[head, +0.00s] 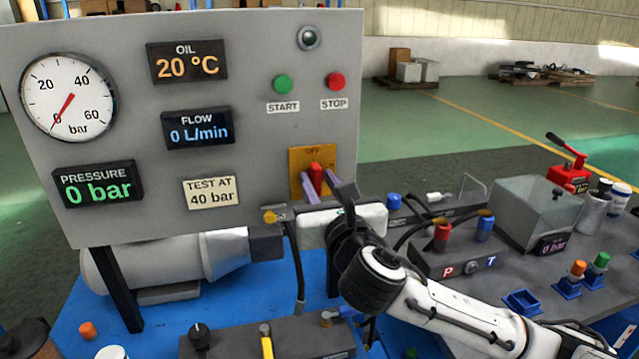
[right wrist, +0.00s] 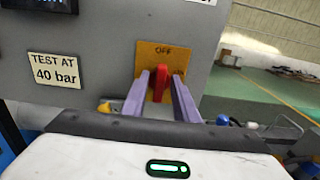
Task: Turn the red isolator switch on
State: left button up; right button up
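The red isolator switch (head: 316,178) is a red handle on a yellow plate (head: 297,160) marked OFF, low on the right of the grey panel. The handle stands upright, towards the OFF mark; it also shows in the right wrist view (right wrist: 161,82). My right gripper (head: 322,190) is at the switch, its purple fingers on either side of the handle. In the right wrist view the fingers (right wrist: 160,85) are apart with the handle between them; whether they touch it I cannot tell. My left gripper is not in view.
The grey panel (head: 230,120) carries a pressure gauge (head: 68,97), displays reading 0 bar and 0 L/min, and START and STOP buttons. To the right are a block marked P and T (head: 470,262), a clear tank (head: 535,215) and a red hand pump (head: 568,175).

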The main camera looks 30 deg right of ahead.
grip_shut()
jog(key=shift+m, duration=0.3)
jog(key=shift+m+p, duration=0.65)
jog(key=shift+m, duration=0.15)
jog(key=m+p, duration=0.1)
jog(key=m, duration=0.1)
jog(key=shift+d+m, duration=0.15)
jog(key=shift+m, duration=0.15)
jog(key=m, duration=0.1)
jog(key=m+p, duration=0.1)
jog(key=m, duration=0.1)
jog(key=shift+s+d+f+m, duration=0.1)
jog(key=shift+f+m, duration=0.05)
jog(key=shift+m, duration=0.15)
jog(key=m, duration=0.3)
jog(key=m+p, duration=0.1)
jog(key=m, duration=0.5)
jog(key=shift+d+f, duration=0.1)
jog(key=shift+f, duration=0.25)
jog(key=shift+m, duration=0.5)
